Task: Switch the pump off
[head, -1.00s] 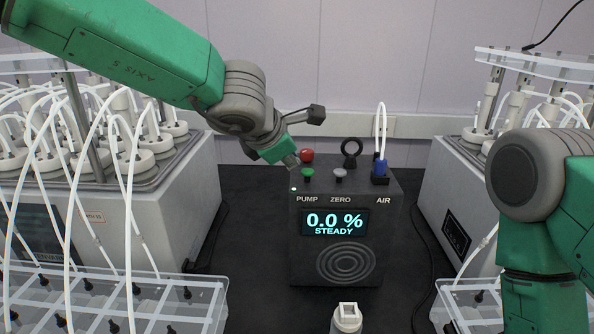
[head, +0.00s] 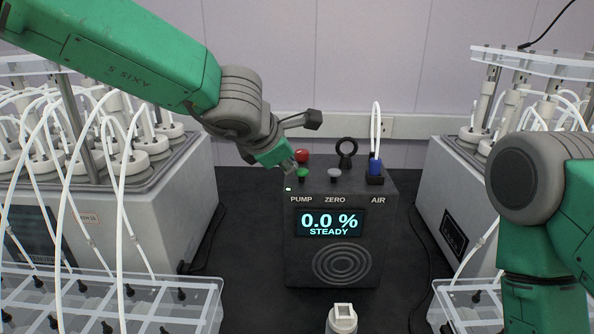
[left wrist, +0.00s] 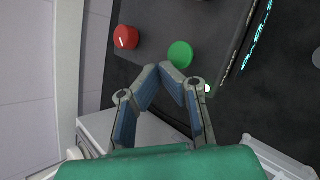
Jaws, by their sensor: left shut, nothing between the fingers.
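The dark pump box (head: 333,262) stands on the black bench; its display (head: 329,222) reads 0.0 % STEADY. On its top are a red knob (head: 302,156), a green button (head: 302,174) above the PUMP label, and a grey button (head: 334,174) above ZERO. A small green light (head: 289,189) is lit by PUMP. My left gripper (head: 292,168) is at the box's left edge, beside the green button. In the left wrist view, its fingertips (left wrist: 170,66) are together and empty just short of the green button (left wrist: 180,54); the red knob (left wrist: 126,37) is farther left. Contact cannot be told.
A blue connector (head: 375,167) with white tubing and a black ring (head: 347,150) stand on the box. Reactor units with tubes flank it at left (head: 170,230) and right (head: 440,215). A white bottle (head: 342,320) stands in front. My right arm is at the right edge.

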